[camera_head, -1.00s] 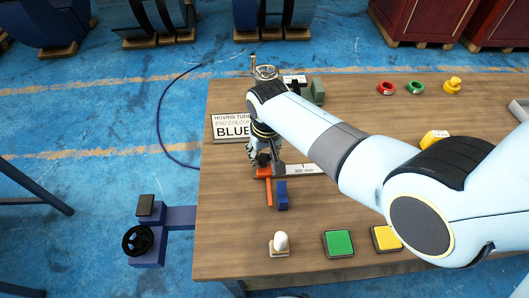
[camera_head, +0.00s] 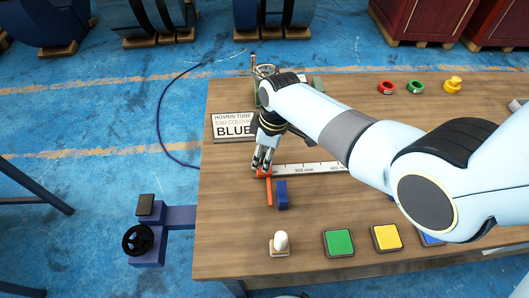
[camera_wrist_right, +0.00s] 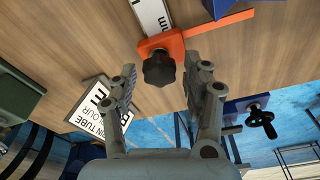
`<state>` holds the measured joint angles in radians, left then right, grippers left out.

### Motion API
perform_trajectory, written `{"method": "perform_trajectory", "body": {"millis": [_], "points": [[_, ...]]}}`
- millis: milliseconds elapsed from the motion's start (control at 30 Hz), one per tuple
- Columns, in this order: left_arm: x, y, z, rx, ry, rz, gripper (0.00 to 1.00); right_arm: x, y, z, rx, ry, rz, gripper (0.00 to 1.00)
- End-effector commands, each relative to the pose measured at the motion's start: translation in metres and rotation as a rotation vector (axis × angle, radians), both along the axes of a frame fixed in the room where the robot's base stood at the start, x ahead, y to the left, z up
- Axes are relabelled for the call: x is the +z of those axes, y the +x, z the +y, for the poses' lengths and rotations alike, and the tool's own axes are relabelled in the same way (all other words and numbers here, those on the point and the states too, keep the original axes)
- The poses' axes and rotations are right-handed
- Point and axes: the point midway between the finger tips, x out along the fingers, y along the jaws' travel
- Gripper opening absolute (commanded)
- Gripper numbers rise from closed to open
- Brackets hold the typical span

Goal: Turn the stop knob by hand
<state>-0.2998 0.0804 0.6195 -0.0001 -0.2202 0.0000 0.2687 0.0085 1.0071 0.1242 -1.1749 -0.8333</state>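The stop is an orange block (camera_head: 263,175) at the left end of a white ruler (camera_head: 305,168). Its black lobed knob (camera_wrist_right: 159,68) shows clearly in the right wrist view, on the face of the orange block (camera_wrist_right: 172,43). My right gripper (camera_head: 263,165) is at the stop in the head view and hides the knob there. In the wrist view the right gripper (camera_wrist_right: 158,80) is open, with one finger on each side of the knob and a visible gap to each. It holds nothing. My left gripper is in neither view.
A blue block (camera_head: 282,195) stands beside the orange strip (camera_head: 269,192). A sign reading BLUE (camera_head: 233,127) lies left of the gripper. A white-knobbed stamp (camera_head: 280,243), green pad (camera_head: 338,242) and yellow pad (camera_head: 386,237) are near the front edge. A black handwheel (camera_head: 138,240) is off the table.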

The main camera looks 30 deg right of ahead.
Motion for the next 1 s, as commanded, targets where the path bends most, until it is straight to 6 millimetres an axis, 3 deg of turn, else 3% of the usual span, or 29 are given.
{"method": "perform_trajectory", "body": {"millis": [867, 1000], "points": [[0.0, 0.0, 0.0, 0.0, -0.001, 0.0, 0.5, 0.021, 0.001, 0.0, -0.004, 0.0, -0.002, 0.52], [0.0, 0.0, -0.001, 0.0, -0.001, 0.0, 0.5, 0.02, 0.0, 0.001, -0.15, 0.0, -0.001, 0.52]]}}
